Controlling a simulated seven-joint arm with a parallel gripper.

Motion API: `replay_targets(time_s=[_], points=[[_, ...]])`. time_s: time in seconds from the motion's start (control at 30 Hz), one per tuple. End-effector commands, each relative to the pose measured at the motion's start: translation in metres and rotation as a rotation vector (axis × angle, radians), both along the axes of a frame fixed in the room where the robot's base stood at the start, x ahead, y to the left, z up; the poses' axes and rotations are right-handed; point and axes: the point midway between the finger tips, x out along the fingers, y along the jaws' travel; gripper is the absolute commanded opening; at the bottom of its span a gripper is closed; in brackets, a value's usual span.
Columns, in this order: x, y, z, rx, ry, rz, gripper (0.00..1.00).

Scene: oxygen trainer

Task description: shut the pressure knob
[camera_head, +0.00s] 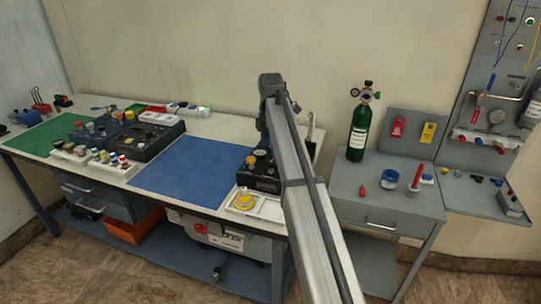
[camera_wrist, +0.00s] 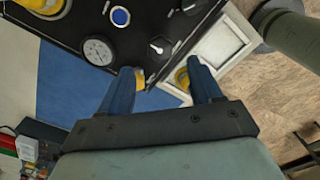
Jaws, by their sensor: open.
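A black panel box (camera_wrist: 125,28) with a round white gauge (camera_wrist: 98,50) fills the top of the wrist view. A black knob (camera_wrist: 160,45) with a white pointer sits right of the gauge; a second black knob (camera_wrist: 190,7) is partly cut off above. I cannot read which one is labelled pressure. My gripper (camera_wrist: 160,77) is open and empty, its blue fingers apart below the nearer knob, with yellow at both tips. Contact with the panel is not visible. In the head view the box (camera_head: 259,178) stands on the bench, partly behind my arm, which hides the gripper.
A white tray (camera_wrist: 226,38) lies beside the box; in the head view it holds a yellow part (camera_head: 243,200). A blue mat (camera_head: 185,165) lies left, mostly clear. A green cylinder (camera_head: 359,130) stands on the grey cabinet to the right.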

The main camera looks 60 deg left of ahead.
Motion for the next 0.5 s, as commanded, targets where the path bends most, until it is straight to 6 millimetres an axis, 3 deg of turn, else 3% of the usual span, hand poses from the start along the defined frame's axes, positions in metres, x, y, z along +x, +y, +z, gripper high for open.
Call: replay_targets(time_s=[0.2, 0.5], points=[[0.0, 0.001, 0.043, 0.001, 0.0, 0.0, 0.64], [0.0, 0.0, 0.074, 0.0, 0.0, 0.0, 0.64]])
